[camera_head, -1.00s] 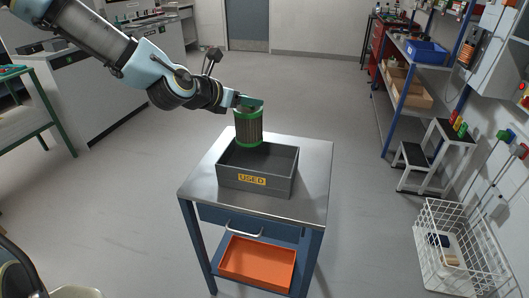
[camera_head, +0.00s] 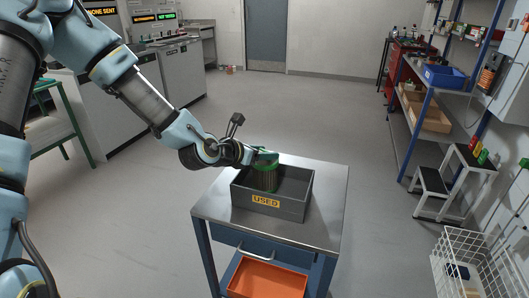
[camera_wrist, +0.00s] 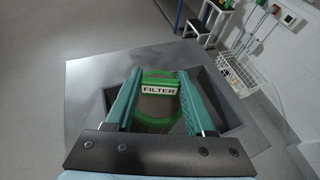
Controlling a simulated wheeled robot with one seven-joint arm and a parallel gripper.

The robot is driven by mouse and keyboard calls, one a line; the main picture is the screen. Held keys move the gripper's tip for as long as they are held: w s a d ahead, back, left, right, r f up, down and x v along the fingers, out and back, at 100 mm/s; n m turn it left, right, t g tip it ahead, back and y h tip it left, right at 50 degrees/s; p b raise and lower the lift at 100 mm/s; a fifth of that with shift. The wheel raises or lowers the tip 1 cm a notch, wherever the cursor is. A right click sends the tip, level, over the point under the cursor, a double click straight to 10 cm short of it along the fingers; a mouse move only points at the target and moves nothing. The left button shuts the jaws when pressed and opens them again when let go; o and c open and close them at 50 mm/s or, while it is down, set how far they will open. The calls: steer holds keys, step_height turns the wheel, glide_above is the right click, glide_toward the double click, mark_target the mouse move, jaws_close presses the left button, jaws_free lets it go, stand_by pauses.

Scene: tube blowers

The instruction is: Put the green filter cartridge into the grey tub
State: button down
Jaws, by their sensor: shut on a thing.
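The green filter cartridge (camera_head: 265,178) is upright, its lower part inside the grey tub (camera_head: 283,211), which bears a yellow USED label. My gripper (camera_head: 266,158) is shut on the cartridge's top. In the wrist view the gripper's green fingers (camera_wrist: 158,98) flank the cartridge's green top block (camera_wrist: 158,88), marked FILTER. The tub's rim shows around the fingers there. The tub wall hides the cartridge's bottom, so I cannot tell whether it touches the tub floor.
The tub stands on a steel-topped cart (camera_head: 325,200) with an orange bin (camera_head: 268,278) on its lower shelf. A step stool (camera_head: 450,180), a white wire basket (camera_head: 470,262) and shelving stand at the right. The floor behind the cart is clear.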

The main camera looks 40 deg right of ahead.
steer(key=shift+c, duration=1.3)
jaws_free()
steer(key=shift+f, duration=0.1)
steer(key=shift+r, duration=0.2)
steer(key=v, duration=1.2)
steer(key=shift+a+f, duration=0.1)
steer(key=shift+f, duration=0.05)
